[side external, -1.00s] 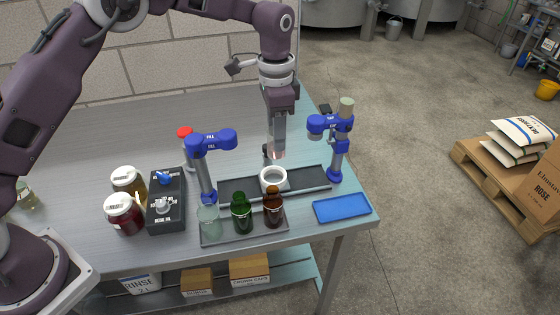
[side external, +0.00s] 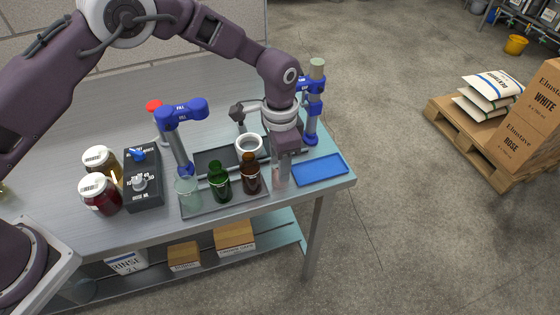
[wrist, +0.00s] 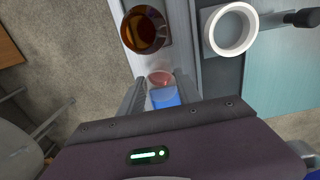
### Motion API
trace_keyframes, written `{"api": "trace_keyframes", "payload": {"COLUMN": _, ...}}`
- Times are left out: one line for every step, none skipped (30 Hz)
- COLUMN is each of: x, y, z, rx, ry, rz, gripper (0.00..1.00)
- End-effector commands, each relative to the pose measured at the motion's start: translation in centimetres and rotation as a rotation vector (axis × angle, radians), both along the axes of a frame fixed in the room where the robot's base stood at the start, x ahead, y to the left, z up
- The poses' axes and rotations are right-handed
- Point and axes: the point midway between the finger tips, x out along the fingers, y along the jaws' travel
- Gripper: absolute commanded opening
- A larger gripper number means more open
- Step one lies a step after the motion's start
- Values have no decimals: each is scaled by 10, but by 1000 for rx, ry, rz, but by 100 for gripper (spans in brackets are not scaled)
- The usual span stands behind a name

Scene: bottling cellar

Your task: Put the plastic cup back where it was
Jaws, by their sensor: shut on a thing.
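My gripper (side external: 281,171) is shut on a clear, pinkish plastic cup (side external: 279,179), which it holds near the bench's front edge. In the side view the cup is just right of the brown bottle (side external: 251,177) and beside the left edge of the blue mat (side external: 320,170). The wrist view shows the cup (wrist: 160,79) between my two fingers, with a blue patch just below it in the picture. I cannot tell whether the cup's base touches the bench.
A grey tray (side external: 215,206) holds a clear glass, a green bottle (side external: 219,182) and the brown bottle. A white ring (side external: 249,146) sits behind them. Two blue-topped stations (side external: 183,112) (side external: 310,95) flank the dark track. Jars (side external: 101,194) and a control box (side external: 143,180) stand left.

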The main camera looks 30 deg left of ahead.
Motion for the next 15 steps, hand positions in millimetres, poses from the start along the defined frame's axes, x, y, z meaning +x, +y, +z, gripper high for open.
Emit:
{"api": "trace_keyframes", "payload": {"x": 0, "y": 0, "z": 1, "rx": -1, "ry": -1, "rz": 0, "gripper": 0}}
{"api": "trace_keyframes", "payload": {"x": 0, "y": 0, "z": 1, "rx": -1, "ry": -1, "rz": 0, "gripper": 0}}
{"api": "trace_keyframes", "payload": {"x": 0, "y": 0, "z": 1, "rx": 0, "ry": 0, "rz": 0, "gripper": 0}}
{"api": "trace_keyframes", "payload": {"x": 0, "y": 0, "z": 0, "rx": 0, "ry": 0, "rz": 0, "gripper": 0}}
{"api": "trace_keyframes", "payload": {"x": 0, "y": 0, "z": -1, "rx": 0, "ry": 0, "rz": 0, "gripper": 0}}
{"api": "trace_keyframes", "payload": {"x": 0, "y": 0, "z": -2, "rx": 0, "ry": 0, "rz": 0, "gripper": 0}}
{"api": "trace_keyframes", "payload": {"x": 0, "y": 0, "z": -2, "rx": 0, "ry": 0, "rz": 0, "gripper": 44}}
{"api": "trace_keyframes", "payload": {"x": 0, "y": 0, "z": -2, "rx": 0, "ry": 0, "rz": 0, "gripper": 50}}
{"api": "trace_keyframes", "payload": {"x": 0, "y": 0, "z": -2, "rx": 0, "ry": 0, "rz": 0, "gripper": 57}}
{"api": "trace_keyframes", "payload": {"x": 0, "y": 0, "z": -2, "rx": 0, "ry": 0, "rz": 0, "gripper": 62}}
{"api": "trace_keyframes", "payload": {"x": 0, "y": 0, "z": -2, "rx": 0, "ry": 0, "rz": 0, "gripper": 62}}
{"api": "trace_keyframes", "payload": {"x": 0, "y": 0, "z": -2, "rx": 0, "ry": 0, "rz": 0, "gripper": 62}}
{"api": "trace_keyframes", "payload": {"x": 0, "y": 0, "z": -2, "rx": 0, "ry": 0, "rz": 0, "gripper": 62}}
{"api": "trace_keyframes", "payload": {"x": 0, "y": 0, "z": -2, "rx": 0, "ry": 0, "rz": 0, "gripper": 62}}
{"api": "trace_keyframes", "payload": {"x": 0, "y": 0, "z": -2, "rx": 0, "ry": 0, "rz": 0, "gripper": 62}}
